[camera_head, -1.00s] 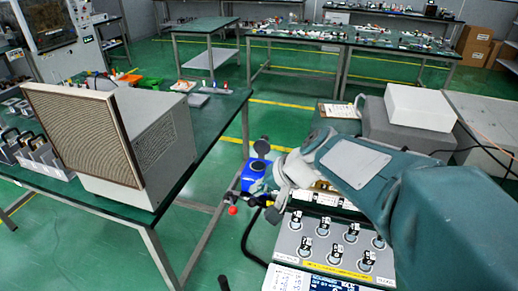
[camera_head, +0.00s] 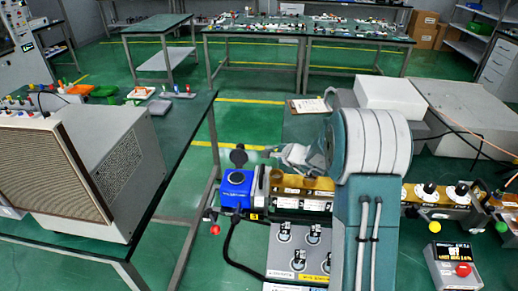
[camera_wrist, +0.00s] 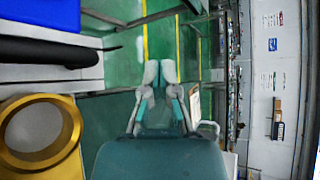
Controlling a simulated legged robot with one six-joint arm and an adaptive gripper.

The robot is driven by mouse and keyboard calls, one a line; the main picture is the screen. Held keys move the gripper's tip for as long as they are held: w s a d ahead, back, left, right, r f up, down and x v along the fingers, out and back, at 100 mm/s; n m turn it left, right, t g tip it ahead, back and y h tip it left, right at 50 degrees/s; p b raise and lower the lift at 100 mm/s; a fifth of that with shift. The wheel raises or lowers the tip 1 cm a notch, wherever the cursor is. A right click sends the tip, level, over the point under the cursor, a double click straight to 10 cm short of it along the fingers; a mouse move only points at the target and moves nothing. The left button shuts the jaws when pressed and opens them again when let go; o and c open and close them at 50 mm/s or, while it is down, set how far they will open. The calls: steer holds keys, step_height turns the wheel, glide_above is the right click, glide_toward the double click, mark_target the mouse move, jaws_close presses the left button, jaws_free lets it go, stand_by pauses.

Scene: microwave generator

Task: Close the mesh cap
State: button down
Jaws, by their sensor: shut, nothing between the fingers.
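A dark round disc (camera_head: 238,157), likely the mesh cap, stands up just above a blue box-shaped unit (camera_head: 238,188) at the left end of the bench equipment in the head view. My gripper (camera_head: 268,153) is to the right of the disc, pointing left. It looks close to the disc, but I cannot tell whether they touch. In the wrist view my gripper (camera_wrist: 160,72) is shut with nothing held, over the green floor. The blue unit (camera_wrist: 40,12) is at the upper left there. The cap is not clearly visible in the wrist view.
A gold ring-shaped part (camera_wrist: 73,132) and a black rod (camera_wrist: 45,52) lie left of my gripper in the wrist view. A large beige mesh-fronted box (camera_head: 50,175) sits on the left table. A switch panel (camera_head: 283,262) is in front; floor is open between the tables.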

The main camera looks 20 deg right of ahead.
mark_target(240, 153)
steer(key=x, duration=0.9)
steer(key=s+a+r, duration=0.1)
steer(key=s+a, duration=0.1)
steer(key=shift+s+a+r, duration=0.1)
steer(key=shift+a+r, duration=0.2)
steer(key=shift+r, duration=0.1)
steer(key=shift+d, duration=0.1)
